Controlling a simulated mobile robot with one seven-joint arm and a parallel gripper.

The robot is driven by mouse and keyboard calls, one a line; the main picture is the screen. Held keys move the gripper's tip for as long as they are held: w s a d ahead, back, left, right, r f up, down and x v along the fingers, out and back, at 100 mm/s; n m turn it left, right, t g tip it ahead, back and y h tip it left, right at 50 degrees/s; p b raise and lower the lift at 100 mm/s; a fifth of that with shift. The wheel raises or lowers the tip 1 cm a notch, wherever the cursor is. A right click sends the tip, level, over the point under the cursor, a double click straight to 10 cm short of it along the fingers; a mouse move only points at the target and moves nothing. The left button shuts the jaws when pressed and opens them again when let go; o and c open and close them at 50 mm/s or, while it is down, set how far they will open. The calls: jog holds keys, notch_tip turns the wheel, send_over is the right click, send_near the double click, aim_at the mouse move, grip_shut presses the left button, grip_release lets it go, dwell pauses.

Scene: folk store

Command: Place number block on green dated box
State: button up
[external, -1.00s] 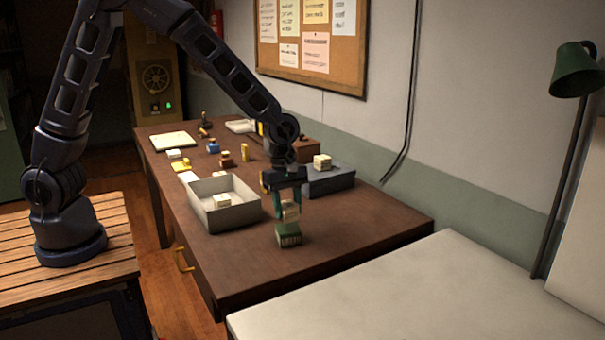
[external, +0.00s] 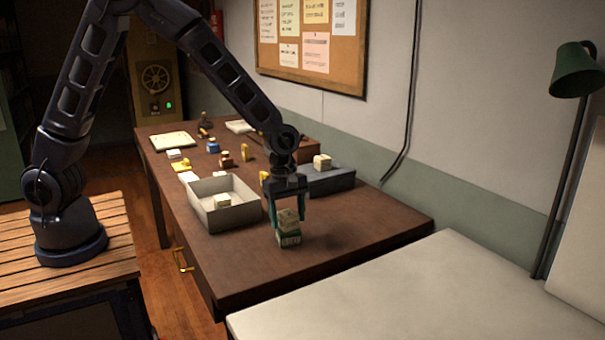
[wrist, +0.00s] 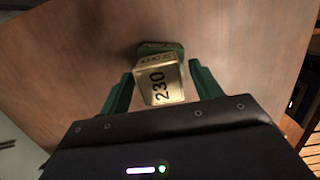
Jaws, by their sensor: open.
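The number block (external: 288,217), cream with a gold-framed face reading 230, appears to sit on the green dated box (external: 289,240) near the front of the brown table. In the wrist view the block (wrist: 161,86) is between my fingers and turned slightly relative to the green box (wrist: 152,46), which is partly hidden behind it. My gripper (external: 288,211) is open around the block, pointing down. In the wrist view a gap shows beside the right finger of my gripper (wrist: 162,78); the left finger is close to the block.
A grey open tray (external: 240,218) with a pale block (external: 222,200) inside stands to the left. A dark blue-grey box (external: 330,181) with another block (external: 322,161) on top is behind. Several stamps and papers lie at the far end. The table's right side is clear.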

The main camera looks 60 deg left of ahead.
aim_at(285, 210)
notch_tip(285, 210, up, 12)
jog(key=a, duration=0.2)
jog(key=s+a+r+m+t, duration=0.1)
jog(key=s+a+r+m, duration=0.35)
jog(key=a+r, duration=0.35)
jog(key=s+a+r+m+t, duration=0.1)
jog(key=s+a+r+m, duration=0.4)
jog(key=s+a+r, duration=0.3)
jog(key=s+a+m+t+y, duration=0.1)
jog(key=s+a+m, duration=0.3)
jog(key=s, duration=0.5)
jog(key=s+a+m+t, duration=0.1)
jog(key=s+a+m, duration=0.3)
jog(key=s+a, duration=0.3)
jog(key=s, duration=0.3)
jog(key=shift+s+t+y, duration=0.3)
jog(key=shift+y, duration=0.1)
